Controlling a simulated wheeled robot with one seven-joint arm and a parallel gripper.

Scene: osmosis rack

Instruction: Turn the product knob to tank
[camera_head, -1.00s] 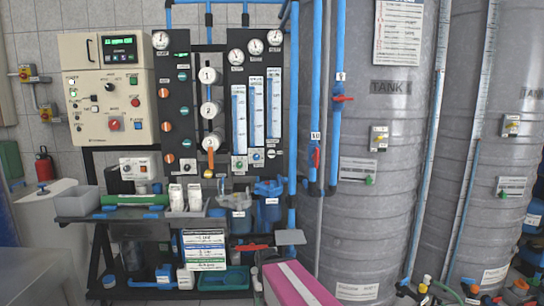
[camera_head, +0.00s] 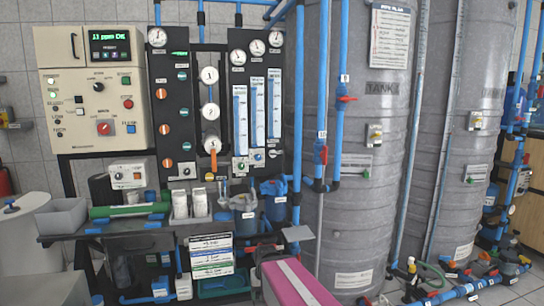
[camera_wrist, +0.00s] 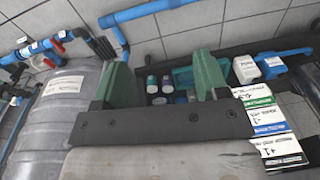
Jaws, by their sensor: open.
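The rack's black panel (camera_head: 173,105) stands at left centre in the head view, with gauges, flow tubes and several small knobs. Small knobs sit low on it, one at the left (camera_head: 186,170) and two below the flow tubes (camera_head: 240,164) (camera_head: 259,156). An orange-handled valve (camera_head: 213,158) hangs between them. Their labels are too small to read, so I cannot tell which is the product knob. My gripper (camera_wrist: 158,78) shows in the wrist view with two green fingers wide apart and nothing between them. It is away from the panel knobs, which this view does not show.
A beige control box (camera_head: 92,105) is left of the panel. A grey tank (camera_head: 352,200) stands right, with blue pipes (camera_head: 322,100) before it. The bench (camera_head: 120,228) holds bottles and trays. Label cards (camera_wrist: 262,112) and blue pipes (camera_wrist: 160,8) show in the wrist view.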

